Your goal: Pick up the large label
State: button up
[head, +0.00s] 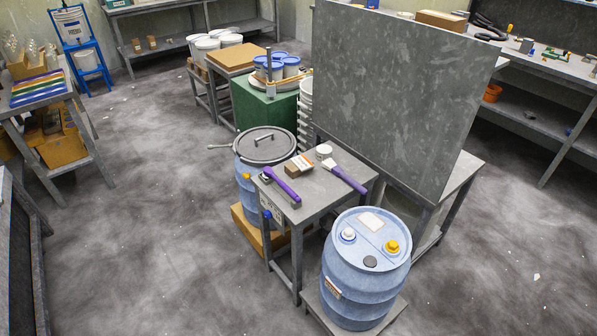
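A white, rounded-corner flat piece (371,222), which may be the large label, lies on top of the blue drum (352,290) at the front right. On the same drum top are a white cap (347,235), a yellow cap (392,247) and a dark round cap (370,262). A smaller pale label (332,288) sits on the drum's side. A small block with a white and orange face (301,163) lies on the small grey table. I cannot tell for certain which piece is the large label. My gripper is not in view.
The small grey table (325,185) holds two purple-handled tools (285,190) and a white roll (323,150). A lidded blue drum (248,170) stands behind it. A tall grey panel (395,95) rises on the right. The floor at left centre is clear.

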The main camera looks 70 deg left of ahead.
aim_at(300, 162)
jog(key=k, duration=1.55)
jog(key=u, duration=1.95)
jog(key=i, duration=1.25)
jog(key=z, duration=0.1)
